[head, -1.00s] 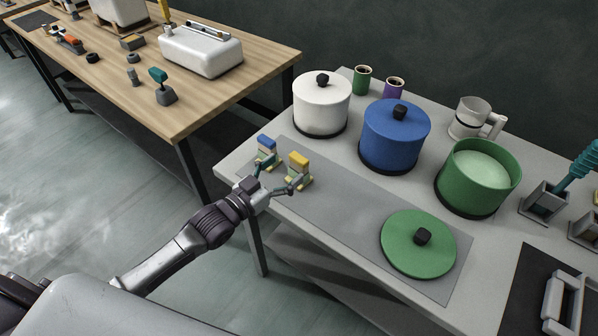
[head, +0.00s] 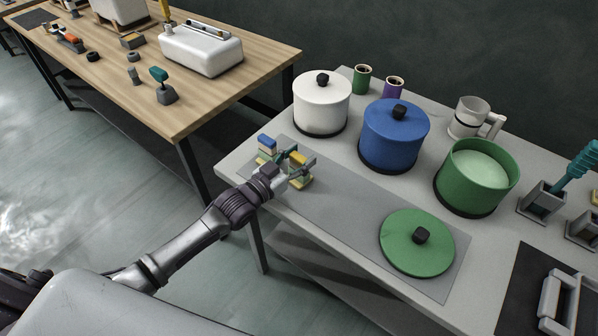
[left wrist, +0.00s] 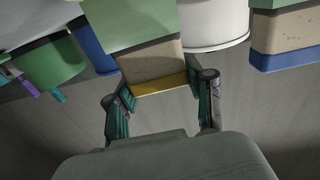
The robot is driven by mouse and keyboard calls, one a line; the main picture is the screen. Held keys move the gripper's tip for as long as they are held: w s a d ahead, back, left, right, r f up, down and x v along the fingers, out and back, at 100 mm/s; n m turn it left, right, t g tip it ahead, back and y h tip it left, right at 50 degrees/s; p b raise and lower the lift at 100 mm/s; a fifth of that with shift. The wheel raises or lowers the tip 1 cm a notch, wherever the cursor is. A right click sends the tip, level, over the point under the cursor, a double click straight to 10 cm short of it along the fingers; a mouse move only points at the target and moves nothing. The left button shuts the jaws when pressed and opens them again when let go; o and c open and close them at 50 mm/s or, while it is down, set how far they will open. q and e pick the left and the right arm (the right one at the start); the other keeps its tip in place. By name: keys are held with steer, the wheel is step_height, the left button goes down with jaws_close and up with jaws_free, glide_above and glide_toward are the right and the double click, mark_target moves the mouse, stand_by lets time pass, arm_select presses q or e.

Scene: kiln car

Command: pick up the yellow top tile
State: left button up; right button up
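The yellow top tile (head: 298,158) lies on a small stack of beige and green pieces on the grey mat. In the left wrist view my left gripper (left wrist: 163,98) has a finger on each side of the yellow tile, with gaps. It partly hides the stack in the head view. My right gripper is not in view.
A similar stack with a blue top tile (head: 267,141) stands close on the left. White (head: 321,105), blue (head: 394,138) and green (head: 476,180) pots stand behind. A green lid (head: 417,245) lies on the mat (head: 345,215). The mat between stack and lid is clear.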

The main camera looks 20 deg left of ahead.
arm_select(q)
jaws_close()
steer(key=shift+r, duration=0.1)
